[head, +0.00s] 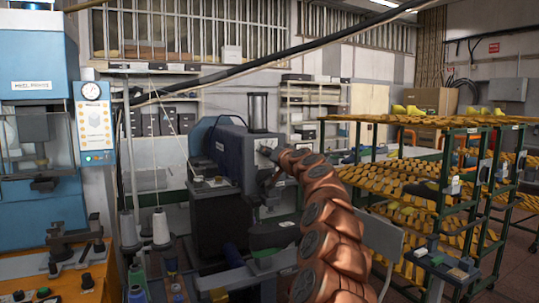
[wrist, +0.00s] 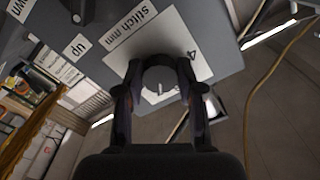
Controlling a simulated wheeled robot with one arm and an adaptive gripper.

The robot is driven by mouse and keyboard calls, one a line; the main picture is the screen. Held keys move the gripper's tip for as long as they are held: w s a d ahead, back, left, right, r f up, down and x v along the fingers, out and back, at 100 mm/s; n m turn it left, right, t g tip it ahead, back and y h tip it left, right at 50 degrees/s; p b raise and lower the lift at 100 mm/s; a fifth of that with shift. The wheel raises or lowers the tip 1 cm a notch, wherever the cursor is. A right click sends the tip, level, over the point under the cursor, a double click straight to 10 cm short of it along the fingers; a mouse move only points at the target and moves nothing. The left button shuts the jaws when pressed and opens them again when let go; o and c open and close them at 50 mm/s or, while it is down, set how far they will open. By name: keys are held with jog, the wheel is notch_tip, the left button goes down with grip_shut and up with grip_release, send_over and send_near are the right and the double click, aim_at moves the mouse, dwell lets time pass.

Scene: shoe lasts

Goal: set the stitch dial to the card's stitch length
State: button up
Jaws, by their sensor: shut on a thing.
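The stitch dial (wrist: 158,74) is a dark round knob on a white plate marked "stitch mm", with a "4" at its edge, in the wrist view. My gripper (wrist: 159,82) is shut on the dial, one finger on each side. A small pale mark shows at the dial's lower edge; the fingers and dial hide most of the scale, so I cannot read the setting. In the head view, the grey sewing machine (head: 229,152) stands mid-picture, and my copper-coloured arm reaches its right end, hiding the dial. I cannot make out a card with a stitch length.
Labels "up" (wrist: 77,47) and "down" (wrist: 18,9) sit beside the plate. Thread cones (head: 160,228) stand left of the machine. A blue press (head: 35,130) is at far left. Green racks of shoe lasts (head: 440,170) stand at right.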

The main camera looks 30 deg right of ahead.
jog(key=m+p, duration=0.3)
jog(key=m, duration=0.6)
jog(key=shift+r, duration=0.15)
jog(key=shift+m+p, duration=0.3)
jog(key=o, duration=1.1)
jog(key=shift+o, duration=0.2)
jog(key=shift+s, duration=0.15)
jog(key=s+a, duration=0.1)
jog(key=s, duration=1)
jog(key=shift+s, duration=0.35)
